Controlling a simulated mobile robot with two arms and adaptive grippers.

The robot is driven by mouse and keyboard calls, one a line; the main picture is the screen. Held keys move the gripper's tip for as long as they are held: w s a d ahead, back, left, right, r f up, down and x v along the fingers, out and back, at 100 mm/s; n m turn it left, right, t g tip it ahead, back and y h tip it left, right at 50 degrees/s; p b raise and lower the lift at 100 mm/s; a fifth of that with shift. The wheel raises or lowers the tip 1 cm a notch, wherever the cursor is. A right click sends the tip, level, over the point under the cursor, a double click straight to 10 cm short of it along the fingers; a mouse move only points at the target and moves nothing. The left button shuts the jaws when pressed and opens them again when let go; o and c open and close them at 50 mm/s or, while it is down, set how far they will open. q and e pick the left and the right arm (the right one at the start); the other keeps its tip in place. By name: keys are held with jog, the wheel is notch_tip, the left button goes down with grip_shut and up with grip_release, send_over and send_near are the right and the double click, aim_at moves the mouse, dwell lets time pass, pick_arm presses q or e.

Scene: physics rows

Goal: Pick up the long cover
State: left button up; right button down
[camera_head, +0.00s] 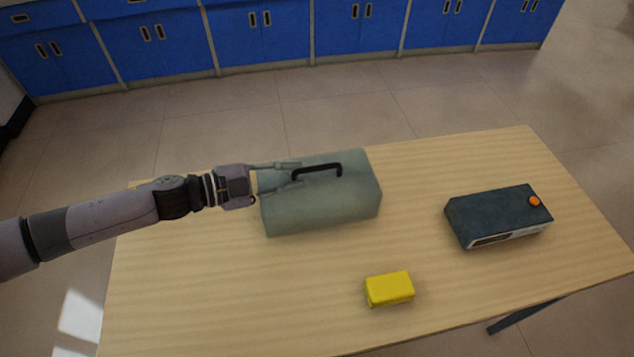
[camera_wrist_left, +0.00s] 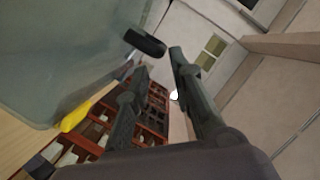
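The long cover (camera_head: 322,205) is a grey-green box-like cover with a black handle (camera_head: 318,169) on top. It stands on the wooden table, left of the middle in the head view. My left gripper (camera_head: 296,174) comes in from the left above the cover, with its fingertips beside the left end of the handle. In the left wrist view the gripper (camera_wrist_left: 157,62) is open, with a gap between its fingers. The dark handle (camera_wrist_left: 146,43) shows near the fingertips, and the cover (camera_wrist_left: 60,50) fills the upper left. My right gripper is not in view.
A yellow block (camera_head: 389,288) lies near the table's front edge. A dark box with an orange knob (camera_head: 498,216) lies at the right. The wooden table (camera_head: 225,300) is bare at the front left. Blue cabinets (camera_head: 255,35) line the back, beyond open floor.

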aim_at(309, 170)
pick_arm(q)
jog(key=shift+w+x, duration=0.1)
jog(key=shift+x, duration=1.65)
jog(key=shift+w+x, duration=0.15)
jog(key=shift+x, duration=1.65)
jog(key=shift+a+f, duration=0.1)
jog(key=shift+a, duration=0.05)
jog(key=shift+c, duration=0.2)
jog(key=shift+s, duration=0.1)
grip_shut()
